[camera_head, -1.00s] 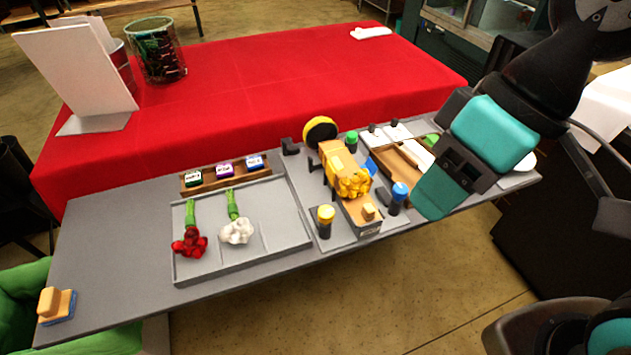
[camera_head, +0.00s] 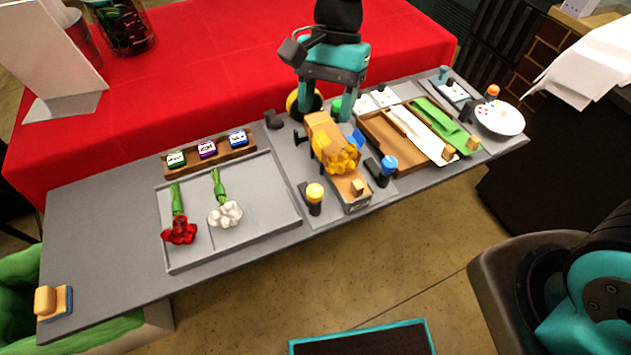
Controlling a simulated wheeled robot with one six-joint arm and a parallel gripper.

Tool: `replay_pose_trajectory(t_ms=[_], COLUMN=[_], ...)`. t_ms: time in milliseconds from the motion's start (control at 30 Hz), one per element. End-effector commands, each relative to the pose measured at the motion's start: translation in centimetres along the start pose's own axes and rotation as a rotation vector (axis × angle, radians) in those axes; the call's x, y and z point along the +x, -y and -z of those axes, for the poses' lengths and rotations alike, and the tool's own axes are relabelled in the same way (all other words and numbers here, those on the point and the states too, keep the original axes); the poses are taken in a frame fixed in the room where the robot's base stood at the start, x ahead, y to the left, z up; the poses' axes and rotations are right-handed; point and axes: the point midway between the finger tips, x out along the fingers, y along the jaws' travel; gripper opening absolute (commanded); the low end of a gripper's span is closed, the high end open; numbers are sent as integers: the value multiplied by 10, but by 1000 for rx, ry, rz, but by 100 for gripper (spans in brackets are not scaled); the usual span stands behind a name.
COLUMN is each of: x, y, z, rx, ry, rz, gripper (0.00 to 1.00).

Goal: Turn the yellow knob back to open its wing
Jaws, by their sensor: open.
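The yellow knob (camera_head: 314,192) tops a dark post at the front left of the grey wrapping station. Behind it, a tan-yellow wrap or panel (camera_head: 321,131) stands around a yellow flower bunch (camera_head: 343,160); I cannot tell which part is the yellow knob's wing. A blue knob (camera_head: 389,163) stands at the front right beside a small blue flap (camera_head: 357,139). A green knob (camera_head: 334,107) is at the back, near my gripper. My gripper (camera_head: 323,107) points down, open and empty, behind the wrap and away from the yellow knob. It partly hides a yellow-and-black disc (camera_head: 291,103).
A grey tray (camera_head: 262,235) with red and white flowers lies left, below a wooden rack (camera_head: 239,152) of small labelled blocks. A wooden tray (camera_head: 383,138) with white and green pieces and a white plate (camera_head: 497,118) lie right. The table's left part is mostly clear.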

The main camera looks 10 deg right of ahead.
Motion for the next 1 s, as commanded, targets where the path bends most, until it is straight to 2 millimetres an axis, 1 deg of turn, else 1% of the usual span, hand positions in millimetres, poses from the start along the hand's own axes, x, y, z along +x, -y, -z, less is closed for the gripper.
replay_pose_trajectory(t_ms=[400,600,700,800,1000], x=[92,132,145,154,160], y=[-2,-3,-2,-2,-2], z=[-1,-1,0,0,0], rx=[0,-1,-1,-1,-1], ry=[3,2,1,0,-1], rz=[-5,-4,-2,0,1], gripper=[58,58,58,58,58])
